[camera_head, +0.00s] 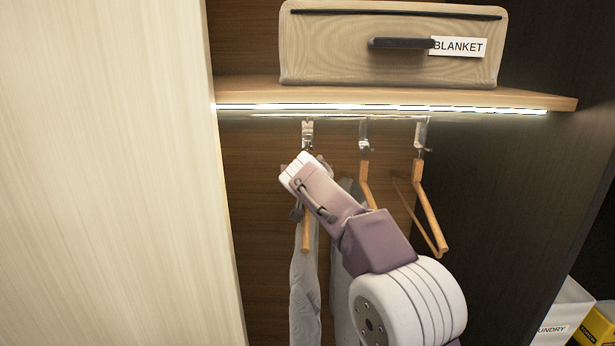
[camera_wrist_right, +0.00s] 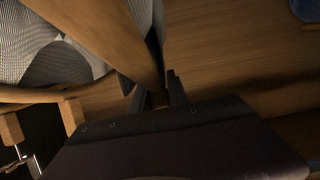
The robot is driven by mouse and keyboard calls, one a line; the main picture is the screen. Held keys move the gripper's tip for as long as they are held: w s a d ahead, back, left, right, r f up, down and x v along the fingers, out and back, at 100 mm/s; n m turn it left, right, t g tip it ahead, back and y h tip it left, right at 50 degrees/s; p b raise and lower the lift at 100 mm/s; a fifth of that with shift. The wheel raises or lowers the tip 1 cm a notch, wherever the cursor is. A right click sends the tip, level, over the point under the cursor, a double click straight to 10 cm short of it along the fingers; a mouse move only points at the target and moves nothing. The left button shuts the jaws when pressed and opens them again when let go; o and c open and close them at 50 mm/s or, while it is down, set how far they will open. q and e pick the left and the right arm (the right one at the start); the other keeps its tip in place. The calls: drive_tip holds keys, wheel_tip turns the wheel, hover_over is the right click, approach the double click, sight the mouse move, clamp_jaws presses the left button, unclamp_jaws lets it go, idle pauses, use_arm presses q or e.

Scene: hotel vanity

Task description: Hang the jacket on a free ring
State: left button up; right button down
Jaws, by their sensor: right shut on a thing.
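A grey garment, apparently the jacket (camera_head: 304,290), hangs below a wooden hanger (camera_head: 307,235) under the left ring (camera_head: 307,133). My right gripper (camera_wrist_right: 152,92) is shut on the wooden hanger (camera_wrist_right: 105,38), with grey patterned cloth beside it in the wrist view. In the head view my right wrist hides the hanger's top, so I cannot tell whether its hook is in the left ring. The middle ring (camera_head: 365,135) and right ring (camera_head: 420,135) each bear a wooden hanger. My left gripper is not in view.
A second grey garment (camera_head: 345,285) hangs partly behind my right arm. The right hanger (camera_head: 430,210) looks bare. A blanket box (camera_head: 390,65) stands on the lit shelf (camera_head: 540,100) above. A pale panel (camera_head: 100,170) closes the left side; a laundry bin (camera_head: 562,315) is at lower right.

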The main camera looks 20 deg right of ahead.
drive_tip(key=shift+w+d+p, duration=0.25)
drive_tip(key=shift+w+p, duration=0.25)
drive_tip(key=shift+w, duration=0.35)
drive_tip(key=shift+f+b, duration=0.5)
drive_tip(key=shift+b, duration=0.35)
idle(1.0)
drive_tip(key=c, duration=1.3)
unclamp_jaws()
drive_tip(key=shift+o, duration=0.5)
drive_tip(key=shift+s, duration=0.15)
